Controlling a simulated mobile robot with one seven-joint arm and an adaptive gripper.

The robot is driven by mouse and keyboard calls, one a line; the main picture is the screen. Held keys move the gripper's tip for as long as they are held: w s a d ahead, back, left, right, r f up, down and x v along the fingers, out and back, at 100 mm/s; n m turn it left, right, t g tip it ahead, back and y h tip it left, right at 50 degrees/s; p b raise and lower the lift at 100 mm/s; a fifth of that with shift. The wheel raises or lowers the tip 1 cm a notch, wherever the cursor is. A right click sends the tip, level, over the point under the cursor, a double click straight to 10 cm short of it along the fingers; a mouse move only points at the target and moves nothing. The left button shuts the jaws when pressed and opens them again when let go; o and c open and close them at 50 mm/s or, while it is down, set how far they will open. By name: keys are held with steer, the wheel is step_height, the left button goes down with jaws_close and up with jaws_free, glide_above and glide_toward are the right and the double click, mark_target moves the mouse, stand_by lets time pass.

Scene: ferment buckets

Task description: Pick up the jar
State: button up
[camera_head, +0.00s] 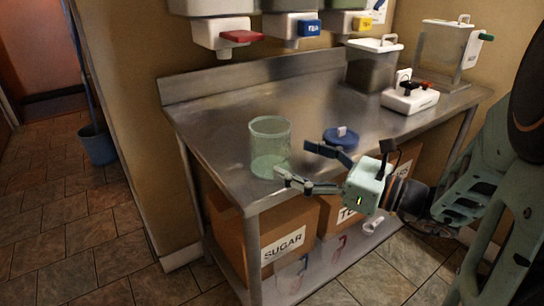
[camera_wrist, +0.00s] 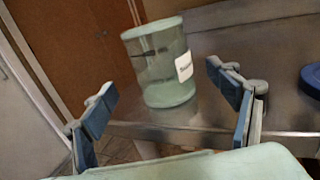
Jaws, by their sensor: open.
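A clear greenish glass jar (camera_head: 270,147) stands upright and open-topped near the front left corner of the steel table (camera_head: 225,110). The jar (camera_wrist: 160,62) also shows in the wrist view, beyond my fingertips, with a white label on its right side. My gripper (camera_head: 308,162) is open and empty, at the right front of the jar and pointing toward it. In the wrist view, my gripper's two fingers (camera_wrist: 162,80) are spread wide, with the jar between and ahead of them. I see no contact with the jar.
A white device (camera_head: 409,98) and lidded containers (camera_head: 372,66) stand further back. Dispensers (camera_head: 222,35) hang above. Boxes (camera_head: 285,240) sit on the lower shelf.

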mark_target(271, 147)
steer(key=shift+b+x, duration=0.9)
steer(key=shift+x, duration=2.7)
steer(key=shift+d+r, duration=0.15)
steer(key=shift+r, duration=0.05)
steer(key=c, duration=1.4)
steer(key=shift+c, duration=0.5)
steer(key=shift+w+r, duration=0.1)
